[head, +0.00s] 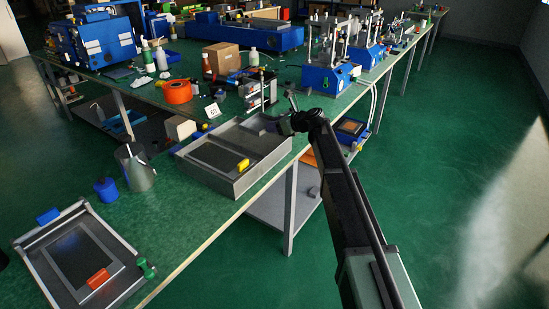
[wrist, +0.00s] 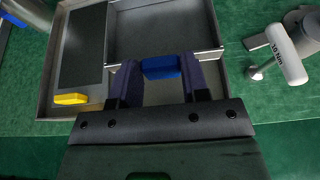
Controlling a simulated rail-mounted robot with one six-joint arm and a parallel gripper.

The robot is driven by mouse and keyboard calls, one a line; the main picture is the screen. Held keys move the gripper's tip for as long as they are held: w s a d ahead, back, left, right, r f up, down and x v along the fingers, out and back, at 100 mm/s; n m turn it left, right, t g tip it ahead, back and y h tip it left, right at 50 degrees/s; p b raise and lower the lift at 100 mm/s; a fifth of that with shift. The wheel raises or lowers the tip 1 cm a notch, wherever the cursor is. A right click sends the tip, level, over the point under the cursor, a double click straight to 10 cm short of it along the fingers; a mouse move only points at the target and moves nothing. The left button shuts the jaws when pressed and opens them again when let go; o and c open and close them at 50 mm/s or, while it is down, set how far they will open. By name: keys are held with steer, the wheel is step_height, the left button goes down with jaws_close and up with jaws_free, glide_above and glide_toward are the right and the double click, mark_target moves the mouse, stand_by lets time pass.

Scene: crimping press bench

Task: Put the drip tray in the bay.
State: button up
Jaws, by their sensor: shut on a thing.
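My gripper (head: 291,119) is over the right part of a grey open-topped box (head: 234,186) on the green bench. In the wrist view, my gripper (wrist: 160,80) is shut on a blue handle (wrist: 160,67). The handle is at the near edge of a shallow grey tray (wrist: 150,35), which looks like the drip tray. The tray lies within the outline of the box's right part, which looks like the bay. A strip of box floor shows on the near side of the tray. I cannot tell whether the tray rests on the floor. The head view hides the handle.
A dark panel (head: 216,154) with a yellow handle (head: 243,165) fills the box's left part. A grey fixture (head: 130,288) with a red handle (head: 98,278) stands front left. A metal jug (head: 137,170) and blue pot (head: 106,189) stand between. A white-handled tool (wrist: 286,54) lies right.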

step_height(320, 180, down, 7)
steer(key=b, duration=0.5)
steer(key=shift+f, duration=0.2)
steer(key=shift+r, duration=0.35)
steer(key=shift+f, duration=0.25)
steer(key=o, duration=1)
steer(key=shift+r, duration=0.1)
steer(key=shift+c, duration=0.2)
